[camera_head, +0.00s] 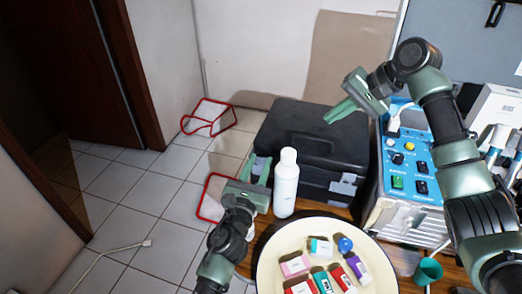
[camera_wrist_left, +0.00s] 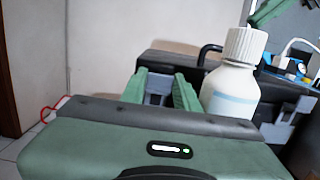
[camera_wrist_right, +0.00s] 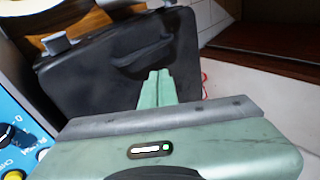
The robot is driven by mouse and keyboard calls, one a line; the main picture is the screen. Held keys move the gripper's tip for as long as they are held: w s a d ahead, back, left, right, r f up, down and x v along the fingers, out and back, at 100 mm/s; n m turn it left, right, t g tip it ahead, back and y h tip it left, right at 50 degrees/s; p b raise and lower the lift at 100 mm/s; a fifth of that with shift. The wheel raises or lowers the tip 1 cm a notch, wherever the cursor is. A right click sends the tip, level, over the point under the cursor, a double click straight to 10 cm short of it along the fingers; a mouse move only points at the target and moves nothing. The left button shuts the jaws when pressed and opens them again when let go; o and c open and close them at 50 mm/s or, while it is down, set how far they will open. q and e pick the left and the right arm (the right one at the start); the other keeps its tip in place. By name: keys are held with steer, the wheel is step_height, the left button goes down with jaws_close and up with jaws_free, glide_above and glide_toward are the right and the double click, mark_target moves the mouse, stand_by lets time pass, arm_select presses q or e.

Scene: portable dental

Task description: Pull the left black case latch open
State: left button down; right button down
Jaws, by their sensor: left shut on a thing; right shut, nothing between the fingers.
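The black case (camera_head: 318,130) lies closed on the wooden table behind the white bottle; it also shows in the left wrist view (camera_wrist_left: 186,60) and the right wrist view (camera_wrist_right: 115,62). My left gripper (camera_head: 261,168) is at the front left of the case, shut on the grey left latch (camera_wrist_left: 158,84), which shows between its fingers in the left wrist view. The latch's exact angle is hard to tell. The right latch (camera_head: 343,187) is grey, on the case front. My right gripper (camera_head: 328,117) is shut and empty above the case lid.
A white bottle (camera_head: 286,186) stands close to the right of my left gripper. A cream round tray (camera_head: 268,262) with several small boxes is in front. A blue control unit (camera_head: 407,160) stands right of the case. Red wire frames (camera_head: 209,118) are on the tiled floor at left.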

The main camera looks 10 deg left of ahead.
steer(key=s+a+n+g, duration=0.25)
steer(key=s+a, duration=0.45)
steer(key=a, duration=0.5)
steer(key=t+h, duration=0.3)
steer(key=h, duration=0.4)
glide_toward(261, 162)
step_height(261, 162, up, 2)
steer(key=s+a, duration=0.1)
steer(key=shift+m+t+h, duration=0.4)
steer(key=shift+m+t, duration=0.15)
steer(key=shift+t, duration=0.2)
steer(key=x, duration=0.9)
steer(key=shift+w+d, duration=0.2)
steer(key=shift+w, duration=0.35)
